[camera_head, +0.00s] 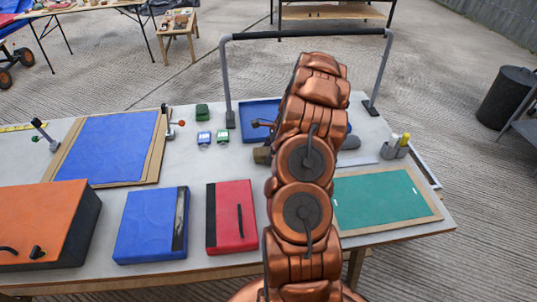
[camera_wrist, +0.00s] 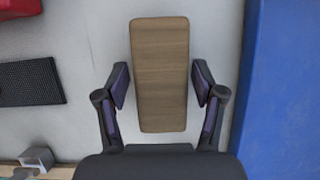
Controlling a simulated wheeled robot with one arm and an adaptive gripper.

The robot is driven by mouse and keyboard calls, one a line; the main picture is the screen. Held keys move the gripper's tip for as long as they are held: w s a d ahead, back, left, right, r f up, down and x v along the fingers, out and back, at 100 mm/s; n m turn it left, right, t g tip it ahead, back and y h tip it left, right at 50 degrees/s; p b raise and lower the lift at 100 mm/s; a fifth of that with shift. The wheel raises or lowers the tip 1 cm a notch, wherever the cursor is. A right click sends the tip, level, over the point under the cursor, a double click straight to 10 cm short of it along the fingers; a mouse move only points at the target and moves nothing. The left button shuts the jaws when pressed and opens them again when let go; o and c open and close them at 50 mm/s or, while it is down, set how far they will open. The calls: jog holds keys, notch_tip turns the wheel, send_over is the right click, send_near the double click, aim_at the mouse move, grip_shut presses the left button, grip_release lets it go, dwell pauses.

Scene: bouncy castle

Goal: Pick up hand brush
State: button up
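In the wrist view, a long flat wooden piece with rounded corners (camera_wrist: 160,60) lies on the pale tabletop. It looks like the back of the hand brush; no bristles show. My gripper (camera_wrist: 160,84) is open, with one dark finger on each side of the wood. Narrow gaps seem to show between the fingers and the wood.
In the wrist view, a blue surface (camera_wrist: 288,90) lies close on the right and a black textured piece (camera_wrist: 30,83) on the left. In the head view, the table holds a red case (camera_head: 222,235), a blue case (camera_head: 140,225), a green mat (camera_head: 380,197) and a tall frame (camera_head: 226,75).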

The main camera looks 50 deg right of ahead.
aim_at(268, 150)
jog(key=c, duration=1)
jog(key=shift+o, duration=0.2)
notch_tip(268, 150, up, 11)
jog(key=b, duration=0.2)
jog(key=shift+f+b, duration=0.2)
jog(key=shift+b, duration=0.15)
